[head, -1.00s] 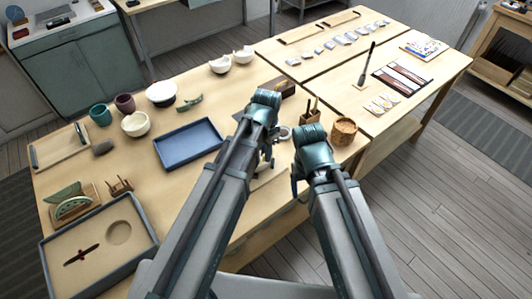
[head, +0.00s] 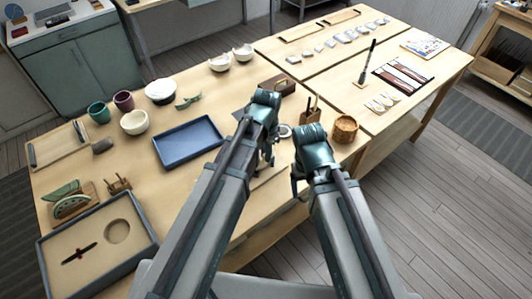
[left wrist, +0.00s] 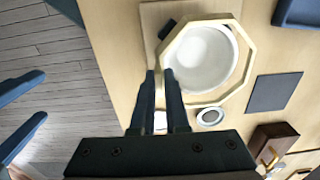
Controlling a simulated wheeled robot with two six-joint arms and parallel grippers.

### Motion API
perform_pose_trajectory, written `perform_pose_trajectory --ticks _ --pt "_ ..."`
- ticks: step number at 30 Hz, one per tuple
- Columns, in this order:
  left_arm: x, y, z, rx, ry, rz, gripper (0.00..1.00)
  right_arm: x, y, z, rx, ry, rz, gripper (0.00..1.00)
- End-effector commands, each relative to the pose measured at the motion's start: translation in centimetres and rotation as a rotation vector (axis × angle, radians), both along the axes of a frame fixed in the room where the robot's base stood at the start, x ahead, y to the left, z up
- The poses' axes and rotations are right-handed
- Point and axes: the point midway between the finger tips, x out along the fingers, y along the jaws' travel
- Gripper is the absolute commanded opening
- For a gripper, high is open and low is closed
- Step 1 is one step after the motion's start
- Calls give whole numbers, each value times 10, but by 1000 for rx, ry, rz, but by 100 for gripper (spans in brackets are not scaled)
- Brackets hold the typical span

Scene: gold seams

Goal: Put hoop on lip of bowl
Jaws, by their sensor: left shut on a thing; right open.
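A pale wooden eight-sided hoop (left wrist: 251,52) shows in the left wrist view, with its near left edge between the fingers of my left gripper (left wrist: 159,74). The white bowl (left wrist: 203,60) appears inside the hoop's outline; I cannot tell whether the hoop touches its lip or hangs above it. In the head view my left gripper (head: 266,160) is shut low over the table, and my arms mostly hide the bowl and hoop. My right gripper (head: 296,188) is open and empty at the table's front edge; its spread fingers (left wrist: 22,112) show at the left wrist view's left edge.
A small round white-centred dish (left wrist: 210,116), a dark square (left wrist: 274,92) and a brown box (left wrist: 275,140) lie close to the hoop. A blue tray (head: 188,142) lies left of my left arm. A woven basket (head: 345,129) stands right of my right gripper.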

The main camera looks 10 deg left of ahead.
Motion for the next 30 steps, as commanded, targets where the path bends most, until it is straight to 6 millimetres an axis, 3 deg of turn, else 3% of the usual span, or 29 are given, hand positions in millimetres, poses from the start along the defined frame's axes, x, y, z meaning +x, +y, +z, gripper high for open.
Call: perform_pose_trajectory --ticks 30 --pt "0 0 -6 0 0 0 0 0 0 -6 0 0 0 78"
